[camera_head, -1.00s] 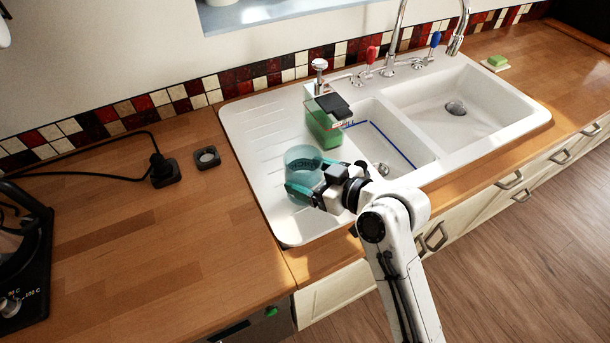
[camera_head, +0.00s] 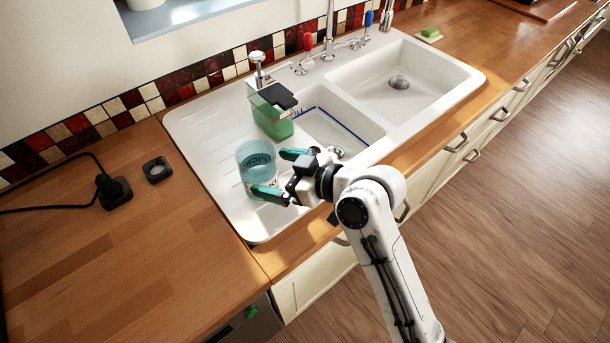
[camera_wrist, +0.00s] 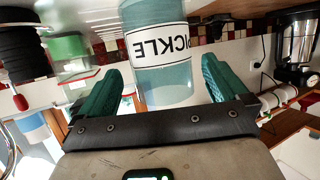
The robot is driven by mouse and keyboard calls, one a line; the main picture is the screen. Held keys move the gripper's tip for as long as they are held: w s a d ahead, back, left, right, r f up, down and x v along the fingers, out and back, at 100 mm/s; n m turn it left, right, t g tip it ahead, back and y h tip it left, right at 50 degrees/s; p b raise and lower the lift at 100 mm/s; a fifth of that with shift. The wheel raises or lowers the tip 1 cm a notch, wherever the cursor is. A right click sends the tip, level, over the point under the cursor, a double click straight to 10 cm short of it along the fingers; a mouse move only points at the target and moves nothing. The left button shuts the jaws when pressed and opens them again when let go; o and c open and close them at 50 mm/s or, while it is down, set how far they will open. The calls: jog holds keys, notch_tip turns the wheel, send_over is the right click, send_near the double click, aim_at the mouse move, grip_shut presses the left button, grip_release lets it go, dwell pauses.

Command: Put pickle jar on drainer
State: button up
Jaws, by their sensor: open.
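The pickle jar (camera_head: 257,160), a teal-blue clear cylinder with a "PICKLE" label, stands upright on the ribbed white drainer (camera_head: 205,137) left of the sink bowls. My gripper (camera_head: 276,172) is open beside it, with its two teal fingers apart on the jar's near side. In the wrist view the jar (camera_wrist: 160,70) is ahead of the fingers and between them, with clear gaps at both sides. The jar's underside touches the drainer as far as the head view shows.
A green container with a dark top (camera_head: 272,110) stands behind the jar at the small bowl's edge. Taps with red and blue handles (camera_head: 308,41) line the sink's back. A black plug (camera_head: 113,190) and a small dark square object (camera_head: 157,170) lie on the wooden counter at left.

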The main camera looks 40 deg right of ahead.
jog(key=b+v, duration=0.1)
jog(key=v, duration=0.7)
jog(key=shift+s, duration=0.3)
jog(key=shift+d, duration=0.15)
